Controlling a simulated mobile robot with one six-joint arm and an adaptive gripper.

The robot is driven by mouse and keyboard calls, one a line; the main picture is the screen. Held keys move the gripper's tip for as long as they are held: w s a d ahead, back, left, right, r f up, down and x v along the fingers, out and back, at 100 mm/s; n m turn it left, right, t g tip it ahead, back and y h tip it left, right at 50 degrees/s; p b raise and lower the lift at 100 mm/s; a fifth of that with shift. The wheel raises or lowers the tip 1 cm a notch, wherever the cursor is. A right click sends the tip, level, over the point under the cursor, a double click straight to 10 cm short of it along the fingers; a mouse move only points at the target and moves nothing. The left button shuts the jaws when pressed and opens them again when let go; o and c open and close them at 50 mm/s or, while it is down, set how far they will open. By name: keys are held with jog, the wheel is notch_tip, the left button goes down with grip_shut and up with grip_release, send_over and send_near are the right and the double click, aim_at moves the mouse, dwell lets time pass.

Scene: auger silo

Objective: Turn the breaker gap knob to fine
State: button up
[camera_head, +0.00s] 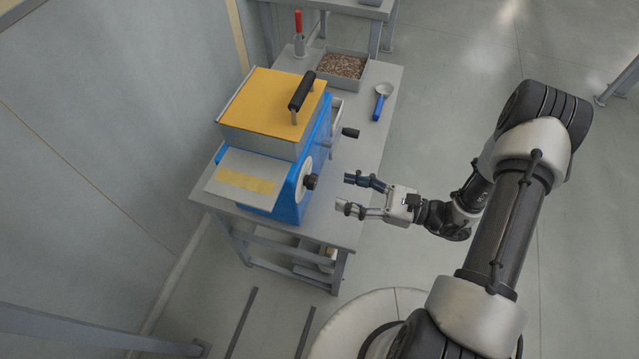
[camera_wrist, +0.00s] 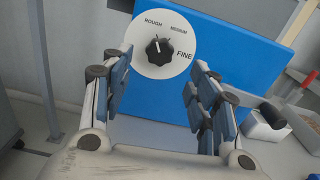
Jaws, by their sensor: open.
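The breaker gap knob (camera_wrist: 159,51) is black, on a round white dial (camera_wrist: 148,68) marked ROUGH, MEDIUM and FINE. Its pale pointer line aims upward, nearest the ROUGH word. In the head view the knob (camera_head: 311,182) sticks out of the side of the blue machine (camera_head: 290,207). My gripper (camera_head: 345,192) is open and empty, a short gap from the knob and facing it. In the wrist view the fingers of my gripper (camera_wrist: 162,64) stand to the left and right of the dial, with the knob between them in the picture and not touched.
A black handle (camera_head: 350,132) juts from the same machine side, beyond the knob. The machine has a yellow lid (camera_head: 262,96) with a black grip. A blue-handled scoop (camera_head: 379,106) and a grain tray (camera_head: 341,66) lie on the grey table (camera_head: 362,160). Open floor lies right of the table.

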aim_at(316, 183)
jog(key=b+x, duration=0.1)
jog(key=x, duration=0.7)
jog(key=c, duration=1.1)
jog(key=shift+o, duration=0.2)
